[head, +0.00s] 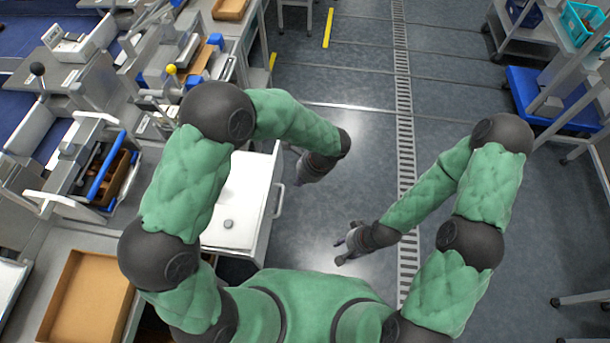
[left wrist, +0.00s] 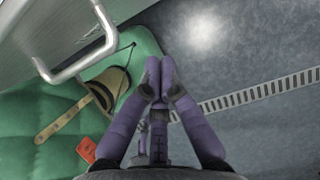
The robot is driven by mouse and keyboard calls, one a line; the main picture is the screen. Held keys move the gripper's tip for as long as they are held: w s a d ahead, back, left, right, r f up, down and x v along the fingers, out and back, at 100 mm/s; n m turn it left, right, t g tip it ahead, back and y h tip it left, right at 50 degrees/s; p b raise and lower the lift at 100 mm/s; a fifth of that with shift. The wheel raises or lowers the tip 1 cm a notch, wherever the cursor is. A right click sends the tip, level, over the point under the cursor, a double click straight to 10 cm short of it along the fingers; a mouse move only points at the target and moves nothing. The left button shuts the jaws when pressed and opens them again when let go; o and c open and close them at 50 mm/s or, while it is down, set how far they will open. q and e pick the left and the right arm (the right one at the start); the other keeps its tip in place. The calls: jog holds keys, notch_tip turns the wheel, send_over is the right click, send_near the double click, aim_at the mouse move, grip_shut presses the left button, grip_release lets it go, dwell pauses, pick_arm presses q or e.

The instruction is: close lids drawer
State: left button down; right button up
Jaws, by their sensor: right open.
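The white lids drawer (head: 240,198) stands pulled out from the bench, left of centre in the head view. Its bar handle (head: 279,201) is on its right-hand front. A small round knob sits on the white surface inside the drawer. In the left wrist view the handle (left wrist: 88,52) shows at the upper left. My left gripper (head: 302,181) is just right of the handle, apart from it; its fingertips (left wrist: 160,68) are together with nothing between them. My right gripper (head: 343,251) is open and empty over the floor, away from the drawer.
A brown tray (head: 88,300) lies on the bench at the lower left. Grading machines with levers fill the bench on the left. A blue cart (head: 540,98) stands at the upper right. The grey floor between is clear, with a drain grate (head: 405,150).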

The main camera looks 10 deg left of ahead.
pick_arm(q)
jog(key=a, duration=0.1)
jog(key=a+f+b, duration=0.1)
jog(key=a, duration=0.2)
jog(key=shift+w+a+f+b, duration=0.1)
jog(key=shift+a+f+b, duration=0.2)
jog(key=shift+a+f, duration=0.05)
jog(key=p, duration=0.2)
send_over(230, 183)
jog(key=shift+a, duration=0.2)
jog(key=shift+d, duration=0.15)
dwell(0.6)
